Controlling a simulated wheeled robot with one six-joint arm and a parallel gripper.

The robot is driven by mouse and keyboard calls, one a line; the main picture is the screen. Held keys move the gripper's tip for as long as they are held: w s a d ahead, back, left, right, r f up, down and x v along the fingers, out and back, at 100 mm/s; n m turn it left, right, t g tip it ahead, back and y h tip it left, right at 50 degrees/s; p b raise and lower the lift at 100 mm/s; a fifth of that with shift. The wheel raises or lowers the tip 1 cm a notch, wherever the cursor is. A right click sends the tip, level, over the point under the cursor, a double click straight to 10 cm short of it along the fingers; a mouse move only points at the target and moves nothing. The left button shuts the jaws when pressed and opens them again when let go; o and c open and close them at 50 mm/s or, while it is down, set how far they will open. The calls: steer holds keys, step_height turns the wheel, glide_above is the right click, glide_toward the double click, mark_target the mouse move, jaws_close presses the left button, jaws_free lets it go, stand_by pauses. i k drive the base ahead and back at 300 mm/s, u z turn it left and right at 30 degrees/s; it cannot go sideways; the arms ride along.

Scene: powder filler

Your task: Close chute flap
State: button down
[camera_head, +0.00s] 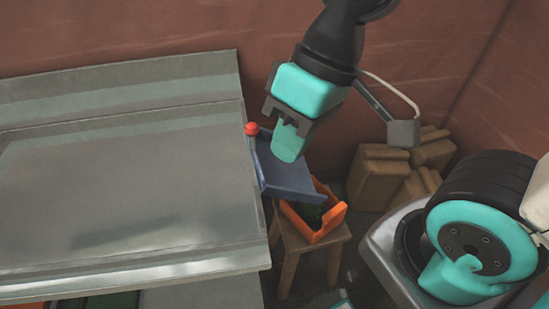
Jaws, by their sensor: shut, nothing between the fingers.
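The chute flap appears to be the dark blue-grey plate (282,172) at the right edge of the metal worktop. It slopes down to the right, and a red knob (251,129) stands at its upper left corner. My gripper (287,155) is shut and empty, pointing down over the upper part of the plate. Its teal fingers hide part of the plate, and I cannot tell whether they touch it. The red knob is to the left of the fingers, apart from them.
An orange bin (327,225) with dark contents stands on a wooden stool (288,262) below the plate. The wide metal worktop (130,190) fills the left and is bare. Several brown sacks (378,175) are piled against the red-brown wall at the right.

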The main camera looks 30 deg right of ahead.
mark_target(252, 129)
steer(key=z, duration=1.35)
steer(key=k, duration=0.9)
steer(key=u, duration=1.35)
steer(key=i, duration=0.5)
